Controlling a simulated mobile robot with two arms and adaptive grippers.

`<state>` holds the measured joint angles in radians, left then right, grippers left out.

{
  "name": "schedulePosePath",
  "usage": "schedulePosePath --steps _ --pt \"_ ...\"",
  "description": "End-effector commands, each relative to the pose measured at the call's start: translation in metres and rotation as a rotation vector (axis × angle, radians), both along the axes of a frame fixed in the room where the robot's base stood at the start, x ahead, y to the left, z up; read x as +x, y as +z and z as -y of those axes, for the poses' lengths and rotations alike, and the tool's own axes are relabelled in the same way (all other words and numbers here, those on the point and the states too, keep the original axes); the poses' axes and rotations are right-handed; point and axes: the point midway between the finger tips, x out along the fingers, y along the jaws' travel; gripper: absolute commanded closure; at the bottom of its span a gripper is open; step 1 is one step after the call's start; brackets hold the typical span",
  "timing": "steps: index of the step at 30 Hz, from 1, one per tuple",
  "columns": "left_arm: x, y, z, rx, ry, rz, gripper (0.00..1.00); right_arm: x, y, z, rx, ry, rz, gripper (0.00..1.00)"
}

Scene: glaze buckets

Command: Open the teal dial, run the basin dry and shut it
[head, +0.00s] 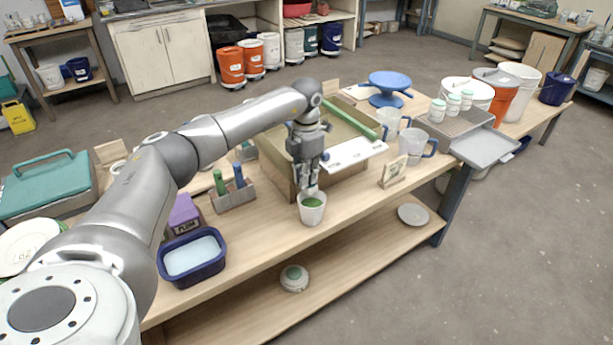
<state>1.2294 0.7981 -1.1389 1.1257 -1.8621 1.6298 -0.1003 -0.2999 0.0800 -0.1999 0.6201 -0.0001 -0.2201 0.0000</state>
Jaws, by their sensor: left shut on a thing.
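Any spout there is hidden too. A white cup (312,215) stands upright right below the fingertips, with green liquid inside. My right gripper is not in view.
Mugs (413,146) and a small sign (393,172) stand to the right. The front edge is close to the cup.

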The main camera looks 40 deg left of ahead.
Motion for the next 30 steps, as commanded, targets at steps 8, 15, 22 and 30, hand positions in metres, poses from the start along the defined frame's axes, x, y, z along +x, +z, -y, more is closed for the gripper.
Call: schedulePosePath --steps 8,15,22,30 --pt "0.0002 0.0002 -0.0008 0.001 -0.040 0.000 1.00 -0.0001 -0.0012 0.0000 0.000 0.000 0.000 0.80" --pt "0.0002 0.0003 -0.0009 0.001 -0.042 0.000 1.00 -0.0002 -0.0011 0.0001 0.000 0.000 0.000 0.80" --pt "0.0002 0.0003 -0.0009 0.001 -0.041 0.000 0.80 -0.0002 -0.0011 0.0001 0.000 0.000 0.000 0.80" --pt "0.0003 0.0013 -0.0008 0.001 -0.040 0.001 0.80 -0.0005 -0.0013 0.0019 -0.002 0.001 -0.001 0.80"
